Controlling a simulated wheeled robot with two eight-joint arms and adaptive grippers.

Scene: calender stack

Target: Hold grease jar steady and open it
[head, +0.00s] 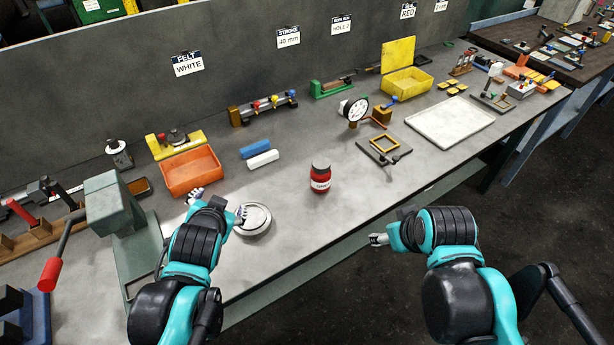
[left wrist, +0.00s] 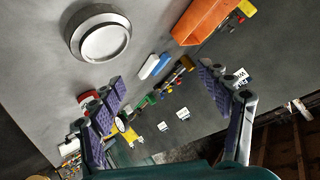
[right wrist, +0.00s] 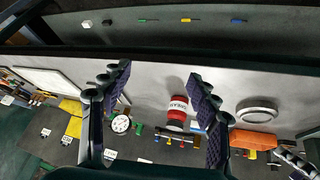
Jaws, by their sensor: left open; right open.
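My left gripper (head: 218,204) is open and empty, beside a round silver dish (head: 253,220), left of the jar. In the left wrist view its fingers (left wrist: 160,95) are wide apart, and the jar is mostly hidden behind one finger. My right gripper (head: 380,239) is open and empty off the bench's front edge, right of the jar.
An orange bin (head: 191,172), blue and white blocks (head: 262,159) and a dial gauge (head: 354,109) stand behind or beside the jar. A flat frame fixture (head: 384,149) and white tray (head: 450,122) lie to the right. Bench around the jar is clear.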

